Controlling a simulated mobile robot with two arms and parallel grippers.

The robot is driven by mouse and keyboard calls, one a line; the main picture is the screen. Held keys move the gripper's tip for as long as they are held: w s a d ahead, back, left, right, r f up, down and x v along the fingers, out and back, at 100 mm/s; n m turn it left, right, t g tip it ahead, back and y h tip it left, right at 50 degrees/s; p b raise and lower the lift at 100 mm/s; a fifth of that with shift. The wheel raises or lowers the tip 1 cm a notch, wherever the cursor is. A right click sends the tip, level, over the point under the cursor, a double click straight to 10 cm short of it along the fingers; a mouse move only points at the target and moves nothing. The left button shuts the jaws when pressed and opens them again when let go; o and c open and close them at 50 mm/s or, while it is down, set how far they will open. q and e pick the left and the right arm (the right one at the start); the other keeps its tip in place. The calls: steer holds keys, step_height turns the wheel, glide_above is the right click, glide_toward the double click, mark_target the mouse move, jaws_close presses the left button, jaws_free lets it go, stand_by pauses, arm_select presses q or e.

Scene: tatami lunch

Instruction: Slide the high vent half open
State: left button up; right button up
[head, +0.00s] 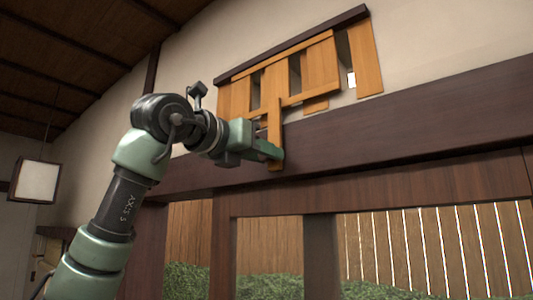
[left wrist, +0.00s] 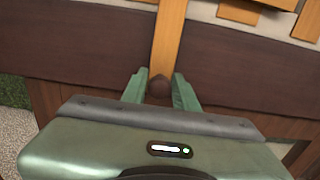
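The high vent is a slatted orange-wood panel (head: 320,62) high on the wall, under a dark sloping rail. Gaps show between some of its slats. A long wooden slat, the pull (head: 275,115), hangs below the panel in front of the dark beam; it also shows in the left wrist view (left wrist: 168,38). My left gripper (head: 268,150) is at the pull's lower end. In the left wrist view its two green fingers (left wrist: 159,88) stand on either side of the pull, very close to it. Whether they press on it I cannot tell. My right gripper is not in view.
A wide dark beam (head: 400,125) crosses the wall just behind the pull. Below it are posts, a plank fence (head: 440,240) and green plants (head: 190,275). A square lamp (head: 34,181) hangs at the far left. The wall around the vent is clear.

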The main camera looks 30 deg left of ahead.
arm_select(q)
steer(key=o, duration=0.3)
steer(key=s+b, duration=0.3)
steer(key=s, duration=0.4)
steer(key=shift+s+a, duration=0.25)
steer(key=shift+s, duration=0.15)
